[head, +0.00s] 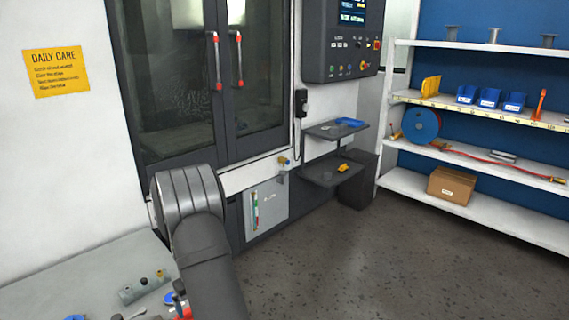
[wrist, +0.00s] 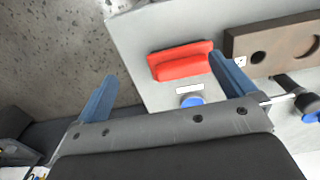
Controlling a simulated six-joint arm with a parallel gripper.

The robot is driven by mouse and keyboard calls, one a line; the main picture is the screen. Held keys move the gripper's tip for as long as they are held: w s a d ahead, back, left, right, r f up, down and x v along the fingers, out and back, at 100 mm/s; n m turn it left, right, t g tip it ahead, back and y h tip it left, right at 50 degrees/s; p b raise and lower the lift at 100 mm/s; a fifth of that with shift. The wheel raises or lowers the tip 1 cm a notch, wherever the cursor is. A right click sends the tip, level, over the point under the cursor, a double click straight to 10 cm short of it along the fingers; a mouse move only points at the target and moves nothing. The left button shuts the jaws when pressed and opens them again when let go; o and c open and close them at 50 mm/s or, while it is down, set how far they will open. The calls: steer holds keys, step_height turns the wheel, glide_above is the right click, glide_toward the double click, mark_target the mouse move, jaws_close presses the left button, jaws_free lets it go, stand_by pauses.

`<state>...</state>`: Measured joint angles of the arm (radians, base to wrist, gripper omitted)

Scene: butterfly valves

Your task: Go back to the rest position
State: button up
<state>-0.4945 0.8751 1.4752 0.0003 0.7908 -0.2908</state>
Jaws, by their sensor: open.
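In the wrist view my gripper (wrist: 168,90) is open, its two blue fingers wide apart with nothing between them. It hangs over the edge of a grey bench top (wrist: 150,25). A red block-like thing (wrist: 180,60) lies on the bench, apart from the fingers. A blue-capped thing (wrist: 190,100) sits just below it, close to the right finger. In the head view my arm rises from the bottom and hides part of the machine and bench; the gripper's fingers do not show there.
A brown block with holes (wrist: 280,45) lies at the bench's right in the wrist view. In the head view a machine with glass doors (head: 190,80) stands behind my arm. A white shelf unit (head: 480,150) is at the right. The floor (head: 350,260) is clear.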

steer(key=d+r, duration=0.5)
steer(key=d, duration=0.3)
steer(key=s+d+f+m, duration=0.1)
steer(key=d+f+m, duration=0.3)
steer(key=d, duration=0.5)
steer(key=d+f+m, duration=0.1)
steer(key=d+m, duration=0.4)
steer(key=d, duration=0.5)
steer(key=w+a+r+n, duration=0.1)
steer(key=a+n, duration=0.1)
steer(key=a, duration=1.3)
steer(key=shift+a+n, duration=0.4)
steer(key=shift+w+r, duration=0.1)
steer(key=s+d+f+m, duration=0.1)
steer(key=d+m, duration=0.2)
steer(key=d, duration=1.2)
steer(key=a+n, duration=0.1)
steer(key=a, duration=0.1)
steer(key=a+n, duration=0.1)
steer(key=a, duration=0.1)
steer(key=shift+w+a+r+n, duration=0.1)
steer(key=shift+w+r+n, duration=0.2)
steer(key=shift+w+r, duration=0.1)
